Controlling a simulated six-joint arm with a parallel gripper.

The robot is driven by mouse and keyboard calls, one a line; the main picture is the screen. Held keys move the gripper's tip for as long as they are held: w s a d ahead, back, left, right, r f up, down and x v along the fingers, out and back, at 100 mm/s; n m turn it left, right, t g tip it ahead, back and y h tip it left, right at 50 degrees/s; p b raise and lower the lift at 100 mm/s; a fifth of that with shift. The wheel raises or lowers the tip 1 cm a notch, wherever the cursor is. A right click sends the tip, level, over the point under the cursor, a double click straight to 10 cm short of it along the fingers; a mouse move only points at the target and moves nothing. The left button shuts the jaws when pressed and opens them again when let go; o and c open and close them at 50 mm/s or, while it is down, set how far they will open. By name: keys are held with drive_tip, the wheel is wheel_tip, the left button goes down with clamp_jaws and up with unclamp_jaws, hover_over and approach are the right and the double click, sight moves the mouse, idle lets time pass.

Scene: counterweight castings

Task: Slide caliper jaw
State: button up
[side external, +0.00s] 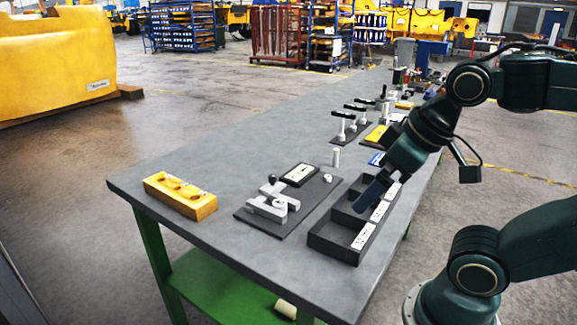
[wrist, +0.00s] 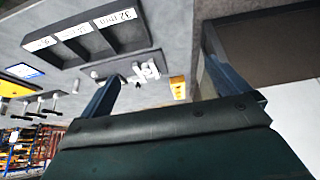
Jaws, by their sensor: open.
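A light grey caliper-like device with blocky jaws (side external: 268,205) lies on a dark base plate (side external: 298,222) on the bench. A dark-framed display (side external: 299,175) and a small round knob sit on the same plate. The device also shows small in the wrist view (wrist: 147,71), between my fingers but well beyond them. My gripper (side external: 369,195) is above the dark compartment tray (side external: 330,246), to the right of the plate and apart from the caliper. In the wrist view my gripper (wrist: 163,55) has its two fingers wide apart with nothing between them.
The tray has white labels, one reading 32 mm (wrist: 115,18). A yellow block with recesses (side external: 180,196) lies at the bench's left end. A small white cylinder (side external: 336,157) and several black-topped gauges (side external: 352,121) stand farther back. Bare bench lies between block and plate.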

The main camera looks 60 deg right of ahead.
drive_tip(key=shift+w+r, duration=0.1)
drive_tip(key=c, duration=0.7)
drive_tip(key=shift+w+r, duration=0.15)
drive_tip(key=shift+w, duration=0.05)
drive_tip(key=c, duration=0.4)
drive_tip(key=shift+m+g, duration=0.5)
drive_tip(key=shift+g, duration=0.3)
drive_tip(key=w+r, duration=0.1)
drive_tip(key=w, duration=0.2)
drive_tip(key=w+d+r, duration=0.1)
drive_tip(key=w+r, duration=0.1)
drive_tip(key=w, duration=0.1)
drive_tip(key=w+d+r, duration=0.1)
drive_tip(key=w+r, duration=0.1)
drive_tip(key=w, duration=0.1)
drive_tip(key=shift+w+d, duration=0.2)
drive_tip(key=shift+w, duration=0.15)
drive_tip(key=shift+c, duration=0.8)
drive_tip(key=m+g, duration=0.2)
drive_tip(key=g, duration=0.2)
hover_over(272, 175)
wheel_tip(272, 175, down, 8)
drive_tip(key=shift+s+f, duration=0.1)
wheel_tip(272, 175, down, 14)
drive_tip(key=shift+r, duration=0.25)
